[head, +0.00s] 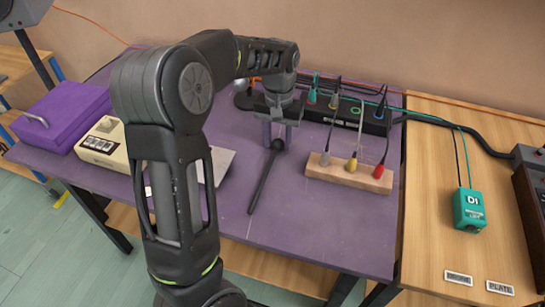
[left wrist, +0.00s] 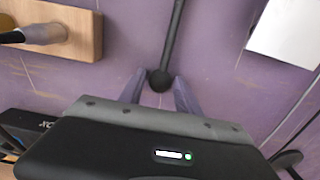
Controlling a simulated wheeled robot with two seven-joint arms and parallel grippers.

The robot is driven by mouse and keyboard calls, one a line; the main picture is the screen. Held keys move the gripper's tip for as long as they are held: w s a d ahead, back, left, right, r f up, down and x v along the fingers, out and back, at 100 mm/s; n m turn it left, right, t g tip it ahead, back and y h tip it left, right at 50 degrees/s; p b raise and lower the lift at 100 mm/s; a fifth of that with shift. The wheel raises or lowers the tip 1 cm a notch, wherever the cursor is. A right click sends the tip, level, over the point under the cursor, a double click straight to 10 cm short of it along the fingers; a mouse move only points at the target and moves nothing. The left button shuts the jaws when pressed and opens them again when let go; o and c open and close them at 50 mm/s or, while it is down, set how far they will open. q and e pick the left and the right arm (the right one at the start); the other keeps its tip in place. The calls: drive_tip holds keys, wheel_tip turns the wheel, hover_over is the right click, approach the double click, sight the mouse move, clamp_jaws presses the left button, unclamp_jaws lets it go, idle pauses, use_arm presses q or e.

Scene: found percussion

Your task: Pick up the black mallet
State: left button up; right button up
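The black mallet (head: 263,180) lies on the purple table (head: 330,231), its round head at the far end and its handle pointing toward the near side. In the left wrist view its head (left wrist: 159,80) sits between or just beyond the two fingertips, with the handle running up the picture. My left gripper (head: 280,143) is open and points down at the mallet head. In the left wrist view its fingers (left wrist: 158,84) stand apart on either side of the head, with gaps showing. I cannot tell the exact height above the table. My right gripper is in neither view.
A wooden block (head: 346,174) with plugged cables stands right of the mallet. A black box (head: 376,120) with cables is behind. A cream device (head: 101,145) and a purple case (head: 62,115) are at left. A green DI box (head: 469,211) sits on the wooden table.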

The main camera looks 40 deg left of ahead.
use_arm(q)
clamp_jaws()
idle(0.4)
wheel_tip(320, 180, up, 10)
drive_tip(key=shift+p, duration=0.35)
idle(0.6)
